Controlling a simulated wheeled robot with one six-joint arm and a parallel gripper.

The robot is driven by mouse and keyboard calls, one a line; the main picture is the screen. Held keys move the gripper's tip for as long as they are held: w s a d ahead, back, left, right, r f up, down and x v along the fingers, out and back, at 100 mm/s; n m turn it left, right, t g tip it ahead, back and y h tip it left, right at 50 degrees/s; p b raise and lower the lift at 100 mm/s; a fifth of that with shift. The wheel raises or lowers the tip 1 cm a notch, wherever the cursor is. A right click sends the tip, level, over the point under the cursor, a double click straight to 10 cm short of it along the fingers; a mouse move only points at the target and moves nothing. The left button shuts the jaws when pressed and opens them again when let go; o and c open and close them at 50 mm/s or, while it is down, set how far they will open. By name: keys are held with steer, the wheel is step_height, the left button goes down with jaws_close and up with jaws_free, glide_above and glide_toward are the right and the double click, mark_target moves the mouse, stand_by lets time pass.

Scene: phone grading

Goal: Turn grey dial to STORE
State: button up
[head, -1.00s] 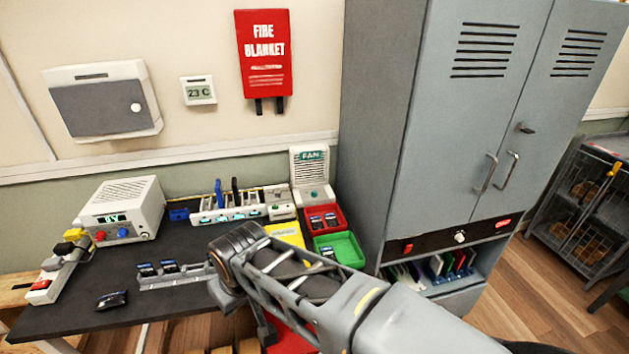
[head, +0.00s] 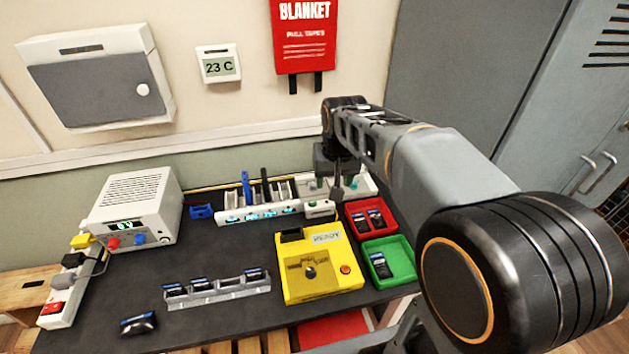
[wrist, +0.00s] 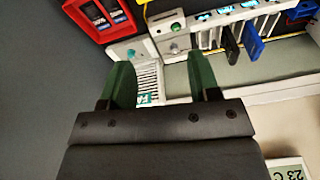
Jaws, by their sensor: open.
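A small grey box (wrist: 183,42) with a round grey dial (wrist: 174,47) shows in the wrist view, ahead of my fingers, beside the white charging rack's end. The dial's lettering is too small to read, so its setting is unclear. In the head view this box (head: 307,187) is partly covered by my gripper (head: 328,192), which hangs over the back right of the table. My gripper shows in the wrist view (wrist: 160,82) with its two green-sided fingers apart and nothing between them. A yellow box (head: 290,290) also carries a dark round knob (head: 310,271).
A white fan (wrist: 150,80) with a teal knob stands beside the grey box, below my fingers. The charging rack (head: 262,216) holds upright phones. Red (head: 352,228) and green (head: 400,248) trays sit at right. A power supply (head: 133,212) stands left.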

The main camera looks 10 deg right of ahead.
steer(key=w+f+m+g+p, duration=0.1)
steer(key=w+m, duration=0.1)
steer(key=w, duration=1.2)
steer(key=m+g+p, duration=0.1)
glide_above(313, 184)
step_height(313, 184, down, 7)
step_height(313, 184, down, 13)
steer(key=shift+s+f+p, duration=0.1)
steer(key=shift+f+p, duration=0.1)
steer(key=shift+p, duration=0.55)
steer(key=c, duration=0.9)
